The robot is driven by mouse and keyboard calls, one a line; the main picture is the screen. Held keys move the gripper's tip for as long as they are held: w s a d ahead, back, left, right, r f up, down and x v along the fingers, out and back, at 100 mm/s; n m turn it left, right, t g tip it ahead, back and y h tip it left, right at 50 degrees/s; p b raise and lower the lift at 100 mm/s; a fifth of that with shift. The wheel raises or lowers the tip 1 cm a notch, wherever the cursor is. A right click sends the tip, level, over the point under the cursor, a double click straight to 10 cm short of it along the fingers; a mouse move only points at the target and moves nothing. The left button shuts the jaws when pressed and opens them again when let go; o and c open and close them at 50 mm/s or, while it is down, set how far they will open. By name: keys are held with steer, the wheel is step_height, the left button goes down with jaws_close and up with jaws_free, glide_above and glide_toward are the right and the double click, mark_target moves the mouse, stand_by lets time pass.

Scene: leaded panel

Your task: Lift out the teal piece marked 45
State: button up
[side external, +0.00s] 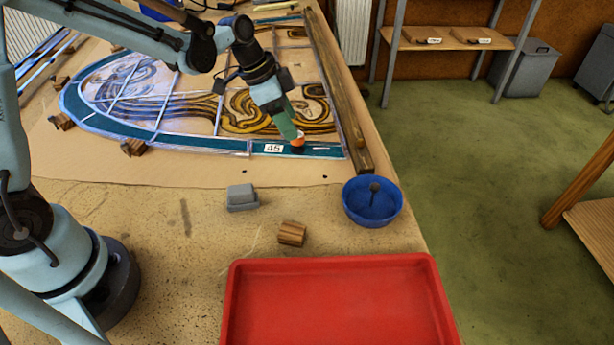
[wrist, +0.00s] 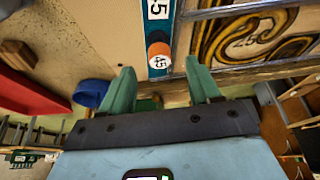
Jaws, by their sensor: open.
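The teal piece marked 45 (side external: 325,150) is a narrow strip along the near edge of the leaded panel, at its right end. Its white 45 label shows in the side view and again on the teal strip in the wrist view (wrist: 160,28). An orange knob (side external: 298,142) with a pale top marked 45 stands on the piece; the wrist view shows it too (wrist: 159,62). My gripper (side external: 291,131) is right above the knob, its green fingers open. In the wrist view the fingers (wrist: 159,70) lie either side of the knob's line; contact cannot be told.
A wooden bar (side external: 335,85) runs along the panel's right edge. A blue bowl (side external: 350,212), a grey block (side external: 242,198), a wooden block (side external: 291,233) and an empty red tray (side external: 335,305) are nearer. Wooden blocks (side external: 133,147) sit along the panel's near edge.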

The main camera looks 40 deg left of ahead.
mark_target(298, 140)
steer(key=shift+x, duration=2.75)
steer(key=shift+c, duration=0.3)
steer(key=c, duration=0.9)
steer(key=shift+s, duration=0.1)
steer(key=shift+c, duration=0.2)
steer(key=shift+d, duration=0.15)
steer(key=shift+s+d, duration=0.25)
steer(key=shift+s, duration=0.05)
steer(key=shift+s+d, duration=0.45)
steer(key=shift+s, duration=0.05)
steer(key=shift+s+d, duration=0.25)
steer(key=shift+s+d, duration=0.2)
